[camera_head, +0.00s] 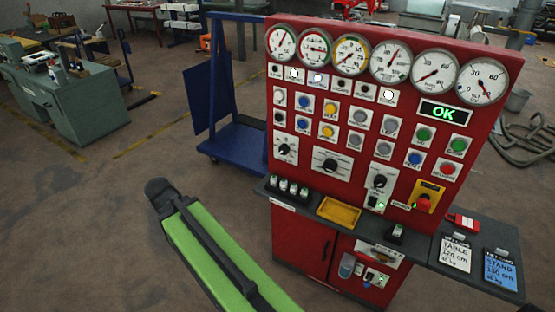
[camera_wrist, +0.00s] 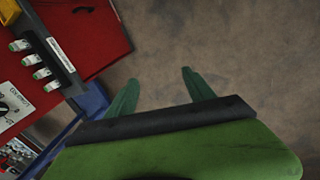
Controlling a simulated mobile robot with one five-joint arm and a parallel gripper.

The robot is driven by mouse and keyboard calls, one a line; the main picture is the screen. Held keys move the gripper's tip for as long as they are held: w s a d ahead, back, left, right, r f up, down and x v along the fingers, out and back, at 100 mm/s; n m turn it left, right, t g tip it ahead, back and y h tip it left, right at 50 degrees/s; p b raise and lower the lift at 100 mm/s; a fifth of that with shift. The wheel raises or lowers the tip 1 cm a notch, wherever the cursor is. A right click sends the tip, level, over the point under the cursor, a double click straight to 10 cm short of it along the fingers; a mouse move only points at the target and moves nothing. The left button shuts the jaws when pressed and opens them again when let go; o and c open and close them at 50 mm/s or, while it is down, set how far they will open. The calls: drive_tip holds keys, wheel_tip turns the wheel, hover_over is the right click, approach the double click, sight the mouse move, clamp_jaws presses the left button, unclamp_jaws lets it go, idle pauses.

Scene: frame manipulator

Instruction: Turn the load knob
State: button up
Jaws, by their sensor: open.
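The red control panel (camera_head: 310,190) carries several black knobs on white plates: a left knob (camera_head: 284,148), a larger middle knob (camera_head: 330,165) and a right knob (camera_head: 379,181). In the wrist view one black knob (camera_wrist: 3,108) on a white plate is cut by the left edge. My gripper (camera_wrist: 160,77) is open and empty, its two green fingers apart over bare floor, to the right of the panel and touching nothing. I cannot make out its fingers in the head view.
A blue cart (camera_head: 240,146) stands left of the panel. A green workbench (camera_head: 85,110) is farther left. The floor (camera_head: 100,240) at front left is clear.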

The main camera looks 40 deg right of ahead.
drive_tip(key=w+d+f+n+h+b, duration=0.1)
drive_tip(key=d+f+h+b, duration=0.15)
drive_tip(key=d, duration=0.35)
drive_tip(key=d+f+n+t+h+b, duration=0.1)
drive_tip(key=d+h+b, duration=0.15)
drive_tip(key=d, duration=0.25)
drive_tip(key=w+d+f+n+h+b, duration=0.1)
drive_tip(key=d+f+b, duration=0.1)
drive_tip(key=d+b, duration=0.3)
drive_tip(key=n+t+h+b, duration=0.2)
drive_tip(key=n+h+b, duration=0.5)
drive_tip(key=n+h, duration=0.15)
approach(282, 152)
drive_tip(key=x, duration=0.8)
drive_tip(key=shift+w+d+r, duration=0.1)
drive_tip(key=shift+w+d, duration=0.05)
drive_tip(key=shift+d, duration=0.15)
clamp_jaws()
drive_tip(key=shift+m, duration=0.25)
